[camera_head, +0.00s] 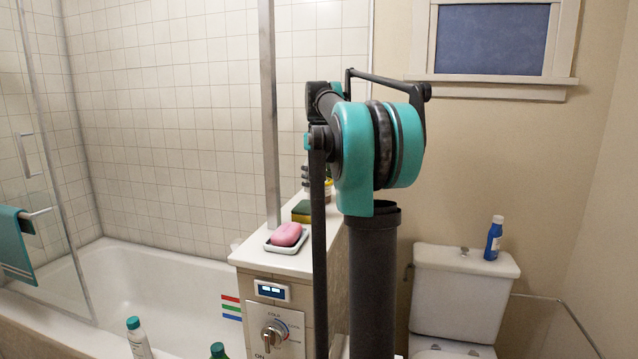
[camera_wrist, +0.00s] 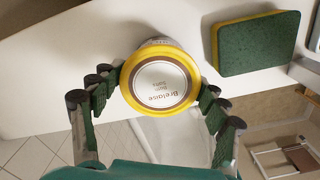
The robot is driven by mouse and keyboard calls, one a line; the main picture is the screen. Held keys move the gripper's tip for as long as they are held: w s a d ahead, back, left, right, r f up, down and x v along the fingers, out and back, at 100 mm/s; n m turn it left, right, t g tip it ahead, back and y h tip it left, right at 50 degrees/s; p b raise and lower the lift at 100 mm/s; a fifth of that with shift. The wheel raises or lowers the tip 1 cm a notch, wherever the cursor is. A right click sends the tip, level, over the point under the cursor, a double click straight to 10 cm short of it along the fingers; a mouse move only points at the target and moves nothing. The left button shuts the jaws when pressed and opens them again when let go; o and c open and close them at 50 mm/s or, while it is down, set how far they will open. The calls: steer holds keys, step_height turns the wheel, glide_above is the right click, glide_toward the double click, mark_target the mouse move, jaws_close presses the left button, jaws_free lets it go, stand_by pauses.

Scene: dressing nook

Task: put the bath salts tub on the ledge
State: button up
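The bath salts tub (camera_wrist: 160,83) has a yellow lid rim and a pale round label, seen end-on in the wrist view. My gripper (camera_wrist: 161,85) has a finger pad against each side of it and appears shut on it. The white ledge (camera_wrist: 60,60) lies behind the tub, with a shadow on it; whether the tub touches the ledge cannot be told. In the head view the ledge (camera_head: 262,258) is the white top of the tiled half wall. There my arm hides much of its far part, and the tub is mostly hidden.
A green and yellow sponge (camera_wrist: 258,43) lies on the ledge right of the tub; it also shows in the head view (camera_head: 301,211). Pink soap in a dish (camera_head: 287,236) sits nearer. A glass screen post (camera_head: 269,120) rises beside the ledge. A blue bottle (camera_head: 493,238) stands on the toilet tank.

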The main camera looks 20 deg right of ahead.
mark_target(319, 180)
steer(key=shift+o, duration=1.4)
step_height(319, 180, up, 12)
steer(key=shift+r, duration=0.15)
